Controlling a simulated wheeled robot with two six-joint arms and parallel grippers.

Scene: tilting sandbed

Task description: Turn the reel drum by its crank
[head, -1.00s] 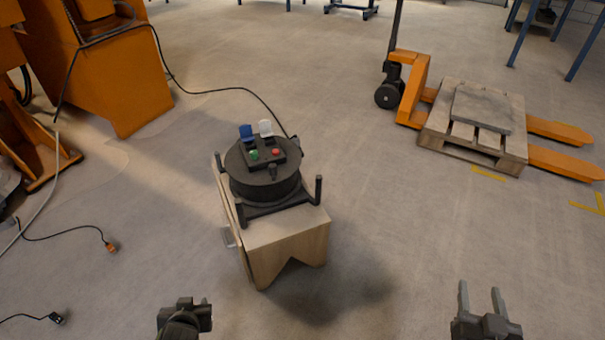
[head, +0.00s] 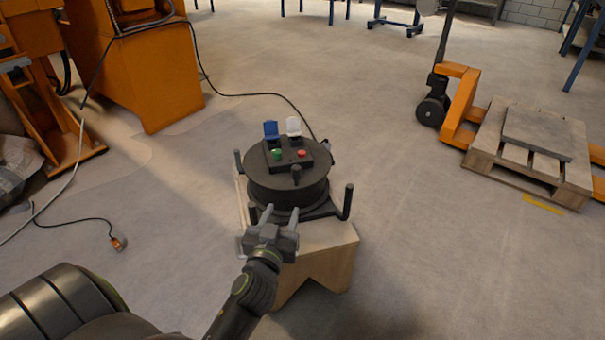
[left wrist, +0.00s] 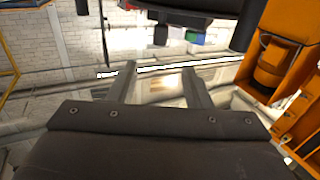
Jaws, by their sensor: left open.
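The reel drum (head: 270,186) is a dark round drum lying flat on a black frame with upright corner posts. Its top carries a panel with a blue and a white flap and green and red buttons. My left gripper (head: 281,212) is open and empty, just in front of the drum and below the knob in the picture. In the left wrist view, the open fingers (left wrist: 159,70) have nothing between them; the drum (left wrist: 195,6) shows along the top. My right gripper is out of view.
The reel stands on a pale wooden stand (head: 325,255). An orange machine (head: 150,75) is at the back left, with a dark cable running towards the reel. A pallet truck (head: 460,105) with a wooden pallet is on the right. The floor between is clear.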

